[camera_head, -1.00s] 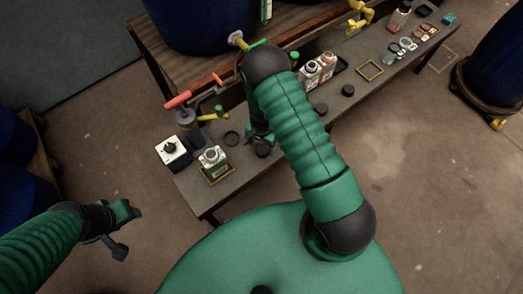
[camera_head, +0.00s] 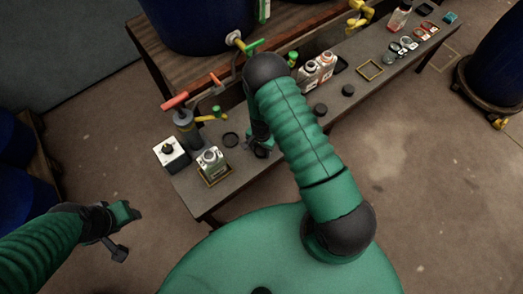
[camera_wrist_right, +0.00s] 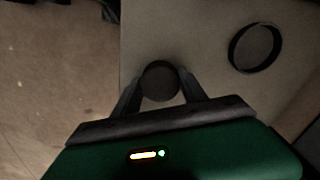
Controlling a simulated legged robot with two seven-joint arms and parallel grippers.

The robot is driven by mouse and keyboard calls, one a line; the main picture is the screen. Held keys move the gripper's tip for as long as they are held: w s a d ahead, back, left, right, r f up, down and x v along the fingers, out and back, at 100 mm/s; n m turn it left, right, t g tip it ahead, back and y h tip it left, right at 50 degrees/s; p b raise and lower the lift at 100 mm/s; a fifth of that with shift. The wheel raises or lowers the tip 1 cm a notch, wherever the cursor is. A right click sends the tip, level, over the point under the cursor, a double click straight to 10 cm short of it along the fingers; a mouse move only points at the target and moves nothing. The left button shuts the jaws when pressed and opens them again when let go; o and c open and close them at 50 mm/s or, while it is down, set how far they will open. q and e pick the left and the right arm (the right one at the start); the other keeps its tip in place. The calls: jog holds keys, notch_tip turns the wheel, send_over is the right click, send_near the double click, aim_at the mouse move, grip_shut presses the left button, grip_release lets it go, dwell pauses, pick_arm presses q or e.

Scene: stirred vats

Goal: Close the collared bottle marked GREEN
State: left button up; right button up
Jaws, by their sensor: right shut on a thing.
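A white bottle (camera_head: 211,158) with a grey neck and a dark greenish label stands upright inside a yellow square outline at the near left of the bench. Its mouth looks uncovered; its label is too small to read. My right gripper (camera_head: 259,149) is to the right of this bottle, low over the bench. In the right wrist view it (camera_wrist_right: 160,88) is shut on a dark round cap (camera_wrist_right: 160,80), held between its fingertips. The gripper hides this cap in the head view. My left gripper (camera_head: 122,228) is off the bench at the left; its jaw opening is unclear.
A dark ring (camera_head: 231,139) lies between bottle and gripper, also in the wrist view (camera_wrist_right: 255,47).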

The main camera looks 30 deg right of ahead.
jog(key=shift+c, duration=0.7)
notch_tip(320, 180, up, 4)
jog(key=shift+f+p, duration=0.1)
jog(key=shift+p, duration=0.45)
jog(key=s+d+r, duration=0.1)
jog(key=s, duration=1.5)
jog(key=shift+r, duration=0.1)
notch_tip(320, 180, up, 20)
jog(key=n, duration=0.9)
send_over(261, 150)
jog(key=a, duration=0.6)
notch_tip(261, 150, up, 12)
jog(key=a+n, duration=0.1)
jog(key=n, duration=0.2)
jog(key=shift+w+a+f+n, duration=0.25)
jog(key=shift+n, duration=0.05)
